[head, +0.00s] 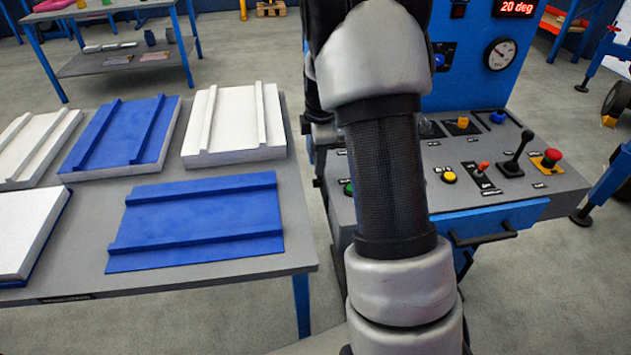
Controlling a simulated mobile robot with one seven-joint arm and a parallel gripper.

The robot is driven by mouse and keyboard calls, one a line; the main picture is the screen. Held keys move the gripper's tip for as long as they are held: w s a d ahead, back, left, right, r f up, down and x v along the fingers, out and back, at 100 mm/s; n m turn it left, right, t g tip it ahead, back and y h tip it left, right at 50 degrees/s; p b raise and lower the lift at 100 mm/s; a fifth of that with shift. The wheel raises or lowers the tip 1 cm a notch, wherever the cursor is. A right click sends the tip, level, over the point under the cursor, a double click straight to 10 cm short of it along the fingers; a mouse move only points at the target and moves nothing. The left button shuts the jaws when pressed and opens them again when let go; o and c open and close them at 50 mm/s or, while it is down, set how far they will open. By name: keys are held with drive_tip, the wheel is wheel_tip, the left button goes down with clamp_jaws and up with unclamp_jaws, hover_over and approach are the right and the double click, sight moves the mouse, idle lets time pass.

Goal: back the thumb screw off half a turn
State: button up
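My arm fills the middle of the head view and hides the left part of the control panel (545,190). My gripper does not show; the arm's far end runs out of the top of the picture. I cannot tell for sure which part is the thumb screw. On the panel's back row sit a small orange knob (462,123) and a blue knob (498,117). Whether anything touches the knobs is hidden or out of view.
A round gauge (500,54) is above. Left, a grey table (215,271) holds blue and white panels.

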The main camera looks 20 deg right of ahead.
sight(316, 180)
drive_tip(key=b+x, duration=0.1)
drive_tip(key=x, duration=0.8)
drive_tip(key=shift+f+b, duration=0.25)
drive_tip(key=shift+b, duration=0.15)
clamp_jaws()
drive_tip(key=shift+r+p, duration=0.15)
drive_tip(key=shift+p, duration=0.25)
